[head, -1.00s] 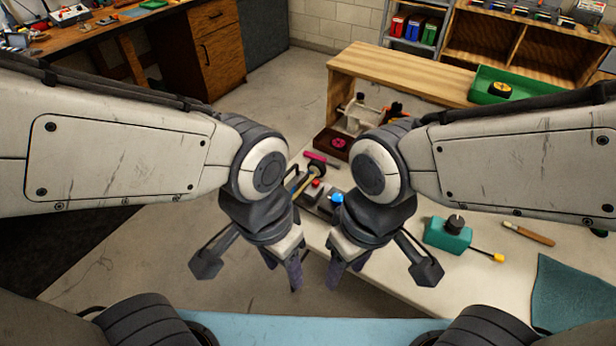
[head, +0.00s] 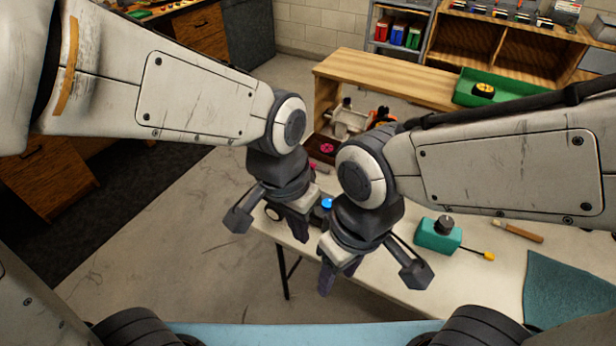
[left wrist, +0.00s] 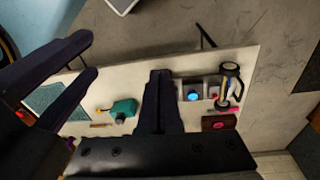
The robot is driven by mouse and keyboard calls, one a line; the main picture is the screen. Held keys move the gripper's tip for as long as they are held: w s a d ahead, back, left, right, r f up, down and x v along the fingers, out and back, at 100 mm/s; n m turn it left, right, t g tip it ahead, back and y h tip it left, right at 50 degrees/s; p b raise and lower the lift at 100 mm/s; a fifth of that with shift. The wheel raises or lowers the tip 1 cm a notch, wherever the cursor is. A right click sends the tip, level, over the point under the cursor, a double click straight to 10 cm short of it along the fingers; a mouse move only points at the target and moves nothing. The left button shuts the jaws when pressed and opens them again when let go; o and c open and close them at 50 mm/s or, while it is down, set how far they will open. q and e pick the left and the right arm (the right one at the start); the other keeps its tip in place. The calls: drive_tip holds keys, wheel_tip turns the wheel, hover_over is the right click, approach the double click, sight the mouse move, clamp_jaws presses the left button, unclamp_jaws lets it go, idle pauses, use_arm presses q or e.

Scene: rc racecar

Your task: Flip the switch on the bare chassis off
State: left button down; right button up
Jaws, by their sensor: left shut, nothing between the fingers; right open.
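My left gripper (head: 298,228) is shut and empty, above the near left edge of the table and well short of that object. Its closed fingers show in the left wrist view (left wrist: 160,95). My right gripper (head: 337,272) is open and empty, lower and nearer in the head view, also apart from the object.
A blue-button box (left wrist: 193,96), a dark box with a pink disc (left wrist: 219,123) and a teal box (head: 438,236) stand on the white table (head: 400,270). A wooden shelf (head: 400,85) bears a green tray (head: 500,97). Floor left of the table is clear.

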use_arm(q)
drive_tip(key=w+f+t, duration=0.1)
drive_tip(key=w+f, duration=0.3)
drive_tip(key=w, duration=0.6)
drive_tip(key=w+d+f, duration=0.1)
drive_tip(key=w+f, duration=0.3)
drive_tip(key=w, duration=0.7)
drive_tip(key=w+d+f+t, duration=0.1)
drive_tip(key=w+f, duration=0.3)
drive_tip(key=w, duration=0.7)
drive_tip(key=shift+w+f+n+t+h, duration=0.25)
drive_tip(key=shift+f+n+t+h, duration=0.05)
drive_tip(key=shift+f+n, duration=0.1)
drive_tip(key=shift+d, duration=0.1)
drive_tip(key=p+x, duration=0.1)
drive_tip(key=x, duration=0.9)
drive_tip(key=shift+p, duration=0.35)
drive_tip(key=shift+s+a+r+p, duration=0.25)
drive_tip(key=shift+s+a+p, duration=0.25)
drive_tip(key=shift+s, duration=0.4)
drive_tip(key=shift+s+a+f, duration=0.15)
drive_tip(key=shift+s+a, duration=0.4)
drive_tip(key=shift+s, duration=0.25)
